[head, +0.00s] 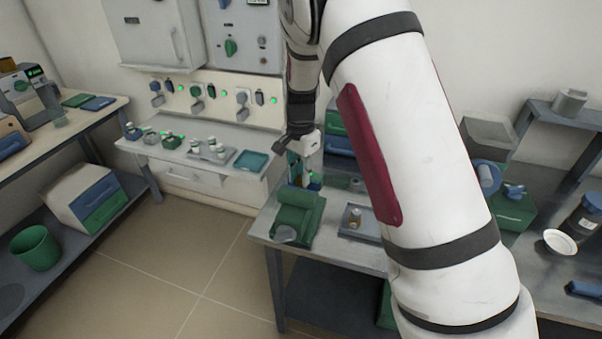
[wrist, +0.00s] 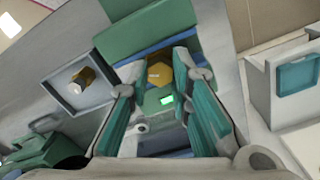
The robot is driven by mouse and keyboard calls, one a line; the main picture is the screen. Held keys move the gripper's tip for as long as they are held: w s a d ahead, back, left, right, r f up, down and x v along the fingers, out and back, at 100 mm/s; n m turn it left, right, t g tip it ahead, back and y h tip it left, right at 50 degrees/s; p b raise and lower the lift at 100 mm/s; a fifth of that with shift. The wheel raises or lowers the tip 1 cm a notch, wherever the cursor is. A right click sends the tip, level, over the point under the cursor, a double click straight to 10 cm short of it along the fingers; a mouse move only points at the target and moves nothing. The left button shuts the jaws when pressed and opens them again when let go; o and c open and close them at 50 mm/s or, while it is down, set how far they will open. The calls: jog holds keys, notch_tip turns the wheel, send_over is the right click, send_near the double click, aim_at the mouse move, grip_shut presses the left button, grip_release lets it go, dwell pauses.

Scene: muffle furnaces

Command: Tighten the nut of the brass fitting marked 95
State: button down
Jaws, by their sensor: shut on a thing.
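In the wrist view, a brass hex nut (wrist: 159,74) sits between the tips of my gripper (wrist: 160,66). My gripper is shut on it, with one teal finger on each side. A small lit green display (wrist: 166,99) shows just below the nut, between the fingers. A second brass piece (wrist: 83,77) stands in a grey tray to the left, apart from the gripper; it also shows in the head view (head: 355,216). No number 95 is legible on either. In the head view, my gripper (head: 301,150) points down over the far part of the workbench, and its fingertips are hard to make out.
Behind is a bench (head: 180,152) with small fittings and a teal tray (head: 251,160). Open floor lies left of the workbench.

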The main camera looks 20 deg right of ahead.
jog(key=m, duration=0.6)
jog(key=shift+m+p, duration=0.3)
jog(key=shift+p, duration=0.05)
jog(key=m, duration=0.5)
jog(key=shift+p, duration=0.3)
jog(key=shift+m, duration=0.3)
jog(key=c, duration=1.4)
grip_release()
jog(key=shift+c, duration=0.2)
jog(key=shift+r, duration=0.15)
notch_tip(320, 180, up, 12)
